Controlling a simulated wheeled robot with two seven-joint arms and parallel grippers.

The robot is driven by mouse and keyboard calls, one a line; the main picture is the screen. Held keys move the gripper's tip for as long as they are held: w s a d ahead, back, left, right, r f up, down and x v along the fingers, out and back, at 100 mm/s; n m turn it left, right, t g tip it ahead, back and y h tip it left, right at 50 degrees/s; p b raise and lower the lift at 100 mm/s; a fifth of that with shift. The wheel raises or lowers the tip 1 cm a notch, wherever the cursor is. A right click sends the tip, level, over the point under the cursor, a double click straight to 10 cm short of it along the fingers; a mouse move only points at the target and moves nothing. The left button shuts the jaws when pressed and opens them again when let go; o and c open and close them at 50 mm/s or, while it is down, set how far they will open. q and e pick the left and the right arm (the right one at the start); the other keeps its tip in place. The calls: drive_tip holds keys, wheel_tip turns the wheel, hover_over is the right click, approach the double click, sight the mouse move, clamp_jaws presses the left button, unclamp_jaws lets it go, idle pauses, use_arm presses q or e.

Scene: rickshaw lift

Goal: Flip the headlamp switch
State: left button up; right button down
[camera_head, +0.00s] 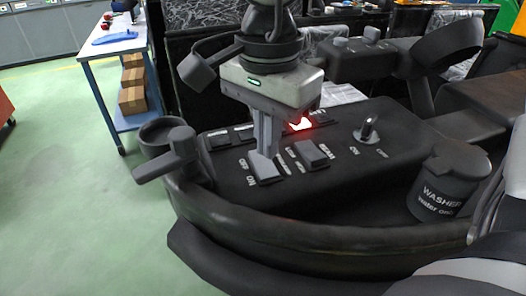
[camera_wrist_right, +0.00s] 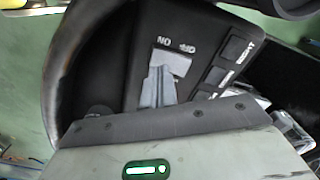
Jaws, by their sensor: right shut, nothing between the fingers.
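A dark rocker switch (camera_head: 268,179) with OFF and ON marked beside it sits on the black console panel (camera_head: 345,160). Its name label is not visible, so I cannot tell from lettering that it is the headlamp switch. My right gripper (camera_head: 264,155) points straight down over this switch, with its grey fingers shut and empty. The fingertips are at or just above the switch; contact is unclear. In the right wrist view the fingers (camera_wrist_right: 157,88) overlap the switch (camera_wrist_right: 176,62) and hide part of it. My left gripper is not in view.
A BEAM switch (camera_head: 312,154) is just right of the fingers. A red-lit switch (camera_head: 300,124) and a knob (camera_head: 367,131) lie further back. A black WASHER container (camera_head: 446,183) stands at right, and a round holder (camera_head: 166,133) at left.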

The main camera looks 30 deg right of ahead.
sight(267, 170)
wheel_tip(267, 170, up, 4)
drive_tip(key=shift+r+p, duration=0.1)
drive_tip(key=shift+p, duration=1.05)
